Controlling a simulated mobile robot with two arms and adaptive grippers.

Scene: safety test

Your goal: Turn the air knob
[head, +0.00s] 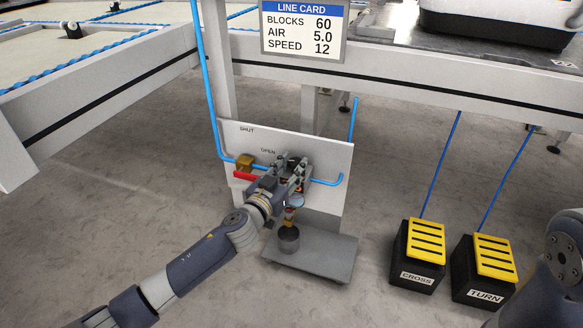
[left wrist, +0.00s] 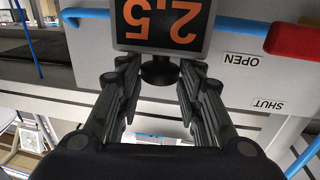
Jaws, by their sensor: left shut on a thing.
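The air knob (left wrist: 160,72) is a small black knob on the digital gauge (left wrist: 190,48), whose orange digits are a 2 and a 5. This view is upside down, and I cannot be sure of their order. My left gripper (head: 293,165) is at the white panel (head: 335,160) in the head view and hides most of the gauge and knob. In the left wrist view its fingers (left wrist: 158,76) stand on both sides of the knob, shut on it. My right gripper is out of view.
A brass valve (head: 246,161) with a red lever (head: 245,176) sits left of my gripper, near SHUT and OPEN labels. A line card (head: 304,30) reads AIR 5.0. Pedals CROSS (head: 418,255) and TURN (head: 484,267) stand on the floor. A grey plate (head: 325,260) lies below.

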